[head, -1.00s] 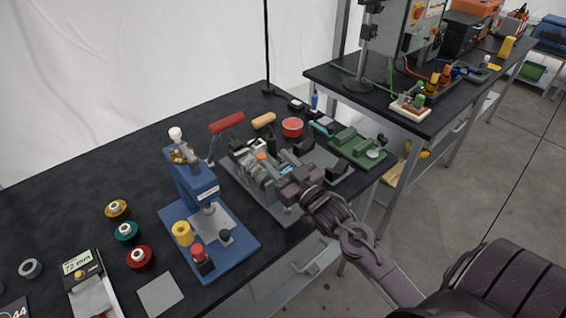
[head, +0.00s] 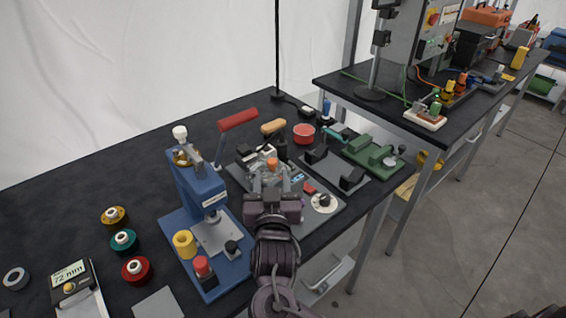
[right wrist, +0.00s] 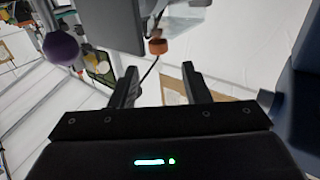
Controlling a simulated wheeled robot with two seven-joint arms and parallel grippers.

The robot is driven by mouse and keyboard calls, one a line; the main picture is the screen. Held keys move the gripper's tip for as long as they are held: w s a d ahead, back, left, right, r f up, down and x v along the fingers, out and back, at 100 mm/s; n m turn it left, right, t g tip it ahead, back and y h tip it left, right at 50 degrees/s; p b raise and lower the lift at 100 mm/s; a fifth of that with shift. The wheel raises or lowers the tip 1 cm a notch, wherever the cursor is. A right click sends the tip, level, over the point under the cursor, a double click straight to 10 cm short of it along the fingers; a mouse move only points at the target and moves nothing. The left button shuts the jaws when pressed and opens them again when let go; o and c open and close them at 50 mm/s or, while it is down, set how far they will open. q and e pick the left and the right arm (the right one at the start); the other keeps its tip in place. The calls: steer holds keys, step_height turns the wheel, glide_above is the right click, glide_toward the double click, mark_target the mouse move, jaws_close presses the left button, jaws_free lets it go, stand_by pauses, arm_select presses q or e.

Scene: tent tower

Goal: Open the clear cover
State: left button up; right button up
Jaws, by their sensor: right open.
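A small grey bench station (head: 326,207) stands right of the blue press, with an orange knob (head: 272,163) on its mechanism. The orange knob also shows in the right wrist view (right wrist: 157,46), beyond the fingertips. I cannot clearly make out the clear cover; the see-through material is hard to separate from the grey parts around the knob. My right gripper (head: 272,192) is over the front of this station and hides part of it. In the right wrist view its two fingers (right wrist: 160,70) are apart with nothing held between them. My left gripper is out of view.
Coloured spools (head: 124,241) lie at the left. The table's back left is clear.

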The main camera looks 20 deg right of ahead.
mark_target(272, 165)
steer(key=x, duration=0.3)
steer(key=p+x, duration=0.1)
steer(key=x, duration=0.3)
steer(key=shift+d+f, duration=0.1)
steer(key=shift+f, duration=0.15)
jaws_close()
